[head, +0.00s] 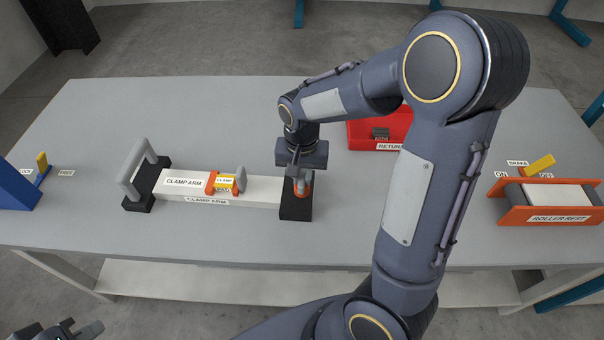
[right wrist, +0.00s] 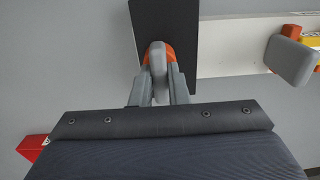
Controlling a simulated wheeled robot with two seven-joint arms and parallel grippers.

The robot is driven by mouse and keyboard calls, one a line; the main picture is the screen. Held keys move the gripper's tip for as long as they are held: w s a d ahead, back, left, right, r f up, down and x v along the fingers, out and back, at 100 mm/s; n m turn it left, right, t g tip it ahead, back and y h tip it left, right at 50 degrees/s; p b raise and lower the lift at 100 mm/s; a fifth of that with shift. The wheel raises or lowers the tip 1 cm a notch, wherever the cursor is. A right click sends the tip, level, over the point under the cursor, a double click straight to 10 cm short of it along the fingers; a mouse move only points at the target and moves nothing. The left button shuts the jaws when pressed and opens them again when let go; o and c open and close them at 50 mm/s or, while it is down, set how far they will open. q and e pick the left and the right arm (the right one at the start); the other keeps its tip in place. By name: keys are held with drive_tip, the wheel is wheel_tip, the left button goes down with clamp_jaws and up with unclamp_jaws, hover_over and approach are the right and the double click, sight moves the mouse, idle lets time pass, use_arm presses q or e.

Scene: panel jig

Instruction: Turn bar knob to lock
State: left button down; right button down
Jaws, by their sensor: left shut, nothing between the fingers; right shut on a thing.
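A grey bar knob with an orange base (head: 303,188) stands on the black block at the right end of the white clamp arm (head: 262,190). In the right wrist view, the knob (right wrist: 158,62) is between the two fingers of my right gripper (right wrist: 160,85). My right gripper (head: 298,176) comes down from above and is shut on the knob, partly hiding it. No lock mark is readable beside this knob. My left gripper (head: 78,330) is shut and empty, low at the bottom left, partly cut off by the frame edge.
A grey handle (head: 139,174) and an orange clamp piece (head: 211,183) stand along the clamp arm. A red return tray (head: 360,134) lies behind my right arm. A roller rest (head: 508,206) is at right; a yellow lever (head: 42,162) beside LOCK and FREE labels is at far left.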

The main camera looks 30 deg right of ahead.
sight(302, 176)
drive_tip(key=c, duration=1.4)
unclamp_jaws()
wheel_tip(302, 176, up, 8)
drive_tip(key=shift+f, duration=0.1)
drive_tip(key=s+a+r+n+t+y, duration=0.1)
drive_tip(key=s+a+n+t+y, duration=0.1)
drive_tip(key=s, duration=0.6)
drive_tip(key=s+a+r+n+t+y, duration=0.1)
drive_tip(key=s+a+r+n+t, duration=0.1)
drive_tip(key=s, duration=0.7)
drive_tip(key=shift+r+n+t+y, duration=0.25)
drive_tip(key=shift+n+t+y, duration=0.15)
drive_tip(key=shift+n+t, duration=0.4)
